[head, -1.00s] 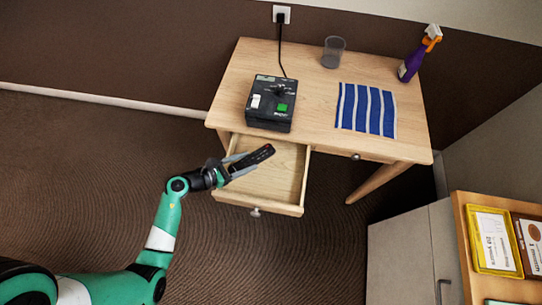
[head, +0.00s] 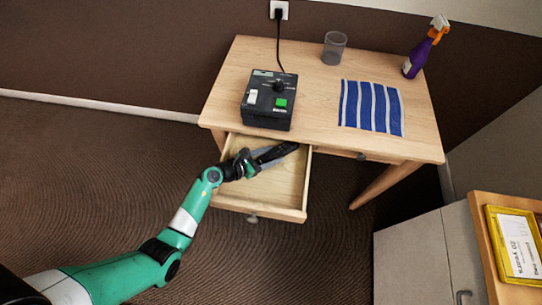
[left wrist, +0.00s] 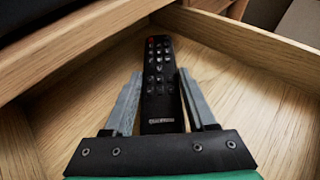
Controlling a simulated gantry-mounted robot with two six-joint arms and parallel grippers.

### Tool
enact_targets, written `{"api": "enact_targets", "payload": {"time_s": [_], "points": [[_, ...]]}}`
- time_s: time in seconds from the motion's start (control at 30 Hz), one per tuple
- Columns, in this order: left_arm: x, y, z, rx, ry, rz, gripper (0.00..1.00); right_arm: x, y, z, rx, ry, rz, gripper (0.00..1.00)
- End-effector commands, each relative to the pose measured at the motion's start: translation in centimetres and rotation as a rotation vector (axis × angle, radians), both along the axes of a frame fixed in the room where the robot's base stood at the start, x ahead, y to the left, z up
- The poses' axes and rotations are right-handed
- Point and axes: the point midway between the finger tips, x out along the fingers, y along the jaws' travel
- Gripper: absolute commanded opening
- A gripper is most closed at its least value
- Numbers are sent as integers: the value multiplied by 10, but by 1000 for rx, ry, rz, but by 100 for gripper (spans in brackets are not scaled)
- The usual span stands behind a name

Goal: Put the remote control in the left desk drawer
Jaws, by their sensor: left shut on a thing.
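The remote control (head: 277,153) is black and long, with several small buttons and a red one at its far end. It also shows in the left wrist view (left wrist: 158,75). My left gripper (head: 262,158) is shut on the near part of the remote, with one grey finger on each side (left wrist: 157,100). The left desk drawer (head: 285,211) is pulled open and shows no other contents. The remote and the gripper are over or within the drawer's walls, near its back. I cannot tell whether the remote touches the drawer floor. My right gripper is not in view.
The wooden desk (head: 319,95) carries a black box with a green button (head: 268,99), a grey cup (head: 334,48), a blue striped cloth (head: 371,108) and a purple spray bottle (head: 425,48). A cabinet (head: 425,260) with a yellow tray (head: 520,243) stands at the right.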

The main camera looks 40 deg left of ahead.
Motion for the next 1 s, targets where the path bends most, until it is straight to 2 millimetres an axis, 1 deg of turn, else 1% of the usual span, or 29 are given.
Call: {"api": "enact_targets", "payload": {"time_s": [0.17, 0.2, 0.33, 0.37, 0.6, 0.7, 0.77, 0.87, 1.0], "points": [[0, 0, -4, -1, 0, 0, 0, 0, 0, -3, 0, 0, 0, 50], [0, 0, -3, -1, 0, 0, 62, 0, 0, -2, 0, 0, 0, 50], [0, 0, -3, -1, 0, 0, 85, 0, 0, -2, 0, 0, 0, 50], [0, 0, -3, -1, 0, 0, 87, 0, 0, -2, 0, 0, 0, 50], [0, 0, -3, 0, 0, 0, 87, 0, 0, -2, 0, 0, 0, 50], [-1, 0, 3, 0, 0, 0, 87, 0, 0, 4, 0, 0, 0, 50], [-9, 2, 6, -2, 1, 3, 87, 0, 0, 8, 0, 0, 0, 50], [-26, 6, 17, -1, 1, 4, 87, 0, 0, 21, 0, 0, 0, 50], [-59, 12, 31, -2, 1, 5, 87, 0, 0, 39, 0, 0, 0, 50]]}}
